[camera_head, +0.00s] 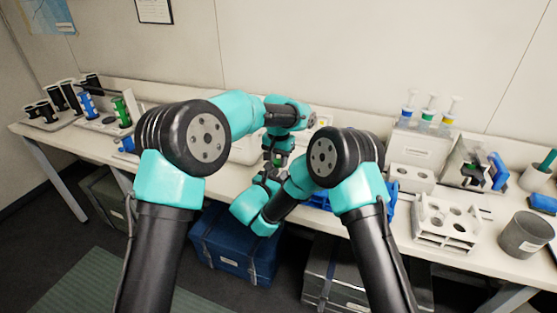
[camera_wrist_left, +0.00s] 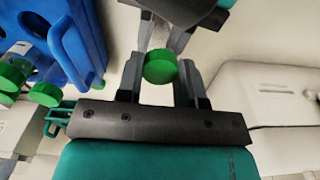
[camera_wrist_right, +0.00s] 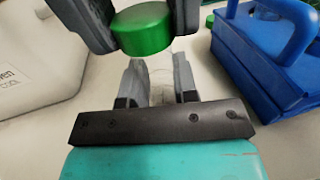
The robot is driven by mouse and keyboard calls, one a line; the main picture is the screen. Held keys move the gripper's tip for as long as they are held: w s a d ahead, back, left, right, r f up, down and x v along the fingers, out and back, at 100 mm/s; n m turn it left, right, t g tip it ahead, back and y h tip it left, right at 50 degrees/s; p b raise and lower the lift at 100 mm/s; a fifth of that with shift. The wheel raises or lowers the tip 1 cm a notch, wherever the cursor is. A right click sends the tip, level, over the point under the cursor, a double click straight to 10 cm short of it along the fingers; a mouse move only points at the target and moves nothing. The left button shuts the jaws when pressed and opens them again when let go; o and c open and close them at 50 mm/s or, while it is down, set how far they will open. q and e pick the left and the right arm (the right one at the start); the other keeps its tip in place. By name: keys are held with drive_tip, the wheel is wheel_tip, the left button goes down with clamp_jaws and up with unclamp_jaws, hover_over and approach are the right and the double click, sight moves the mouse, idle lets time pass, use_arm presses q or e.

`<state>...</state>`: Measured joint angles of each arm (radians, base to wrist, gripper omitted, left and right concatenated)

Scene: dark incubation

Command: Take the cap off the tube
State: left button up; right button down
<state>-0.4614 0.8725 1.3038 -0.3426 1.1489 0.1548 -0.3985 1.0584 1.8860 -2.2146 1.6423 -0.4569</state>
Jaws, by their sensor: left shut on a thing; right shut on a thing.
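The green cap (camera_wrist_left: 160,66) is between the fingers of my left gripper (camera_wrist_left: 160,78), which is shut on it. In the right wrist view the cap (camera_wrist_right: 142,28) shows just beyond my right fingertips, with the left gripper's dark fingers on both sides of it. My right gripper (camera_wrist_right: 158,75) is shut on the clear tube (camera_wrist_right: 160,88), whose see-through body is faint between the fingers. I cannot tell whether the cap still touches the tube's mouth. In the head view both grippers meet one above the other over the bench, and the cap (camera_head: 278,163) is a small green spot.
A blue rack (camera_wrist_left: 75,45) with a handle stands close by, with several green caps near it. A white device (camera_wrist_right: 35,60) is on the other side. A white rack (camera_head: 445,222) and a grey cup (camera_head: 525,237) stand at the right of the bench.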

sight(279, 161)
use_arm(q)
drive_tip(key=n, duration=1.7)
drive_tip(key=shift+n, duration=0.3)
drive_tip(key=shift+r, duration=1.2)
drive_tip(key=shift+r, duration=1.95)
use_arm(e)
drive_tip(key=c, duration=0.8)
unclamp_jaws()
